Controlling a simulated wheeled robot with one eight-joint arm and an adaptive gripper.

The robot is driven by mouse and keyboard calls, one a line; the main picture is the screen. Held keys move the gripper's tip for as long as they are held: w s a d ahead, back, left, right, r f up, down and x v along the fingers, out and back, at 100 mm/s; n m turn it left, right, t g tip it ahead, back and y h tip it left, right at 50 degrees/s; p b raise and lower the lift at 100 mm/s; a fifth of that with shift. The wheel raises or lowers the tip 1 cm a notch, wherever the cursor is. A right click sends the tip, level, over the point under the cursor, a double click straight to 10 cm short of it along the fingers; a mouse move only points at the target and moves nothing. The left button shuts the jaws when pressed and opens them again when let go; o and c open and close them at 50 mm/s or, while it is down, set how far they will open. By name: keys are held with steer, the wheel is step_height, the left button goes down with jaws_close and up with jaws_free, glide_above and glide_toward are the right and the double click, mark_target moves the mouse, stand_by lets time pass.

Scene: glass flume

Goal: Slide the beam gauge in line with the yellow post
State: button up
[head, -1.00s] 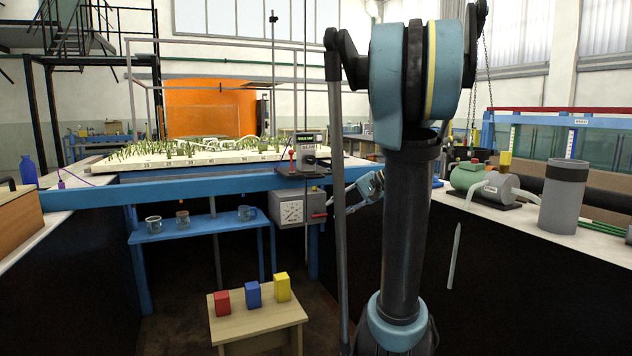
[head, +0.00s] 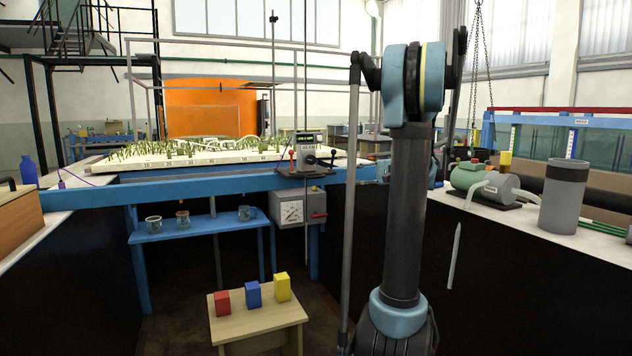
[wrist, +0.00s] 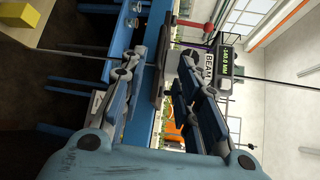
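The beam gauge (head: 307,148) sits on the blue beam (head: 215,188), right of the beam's middle. It has a small display, a red-knobbed lever on its left and a dark handle on its right. In the wrist view, its display (wrist: 231,57) reads about -140.0 MM, above a "BEAM" label. My gripper (head: 380,171) is right of the gauge, partly hidden by my arm. In the wrist view, my gripper (wrist: 159,42) has its fingers spread, with a dark bar between them in the picture; contact is unclear. I cannot make out a yellow post on the beam.
Red, blue and yellow blocks (head: 283,287) stand on a low wooden table (head: 259,323). A grey box with a dial (head: 291,211) hangs below the beam. A pump (head: 495,189) and grey cylinder (head: 562,197) stand on the right ledge. A planted model bed lies behind the beam.

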mark_target(318, 177)
steer(key=x, duration=1.4)
steer(key=shift+w+a, duration=0.1)
steer(key=shift+a, duration=0.1)
jaws_close()
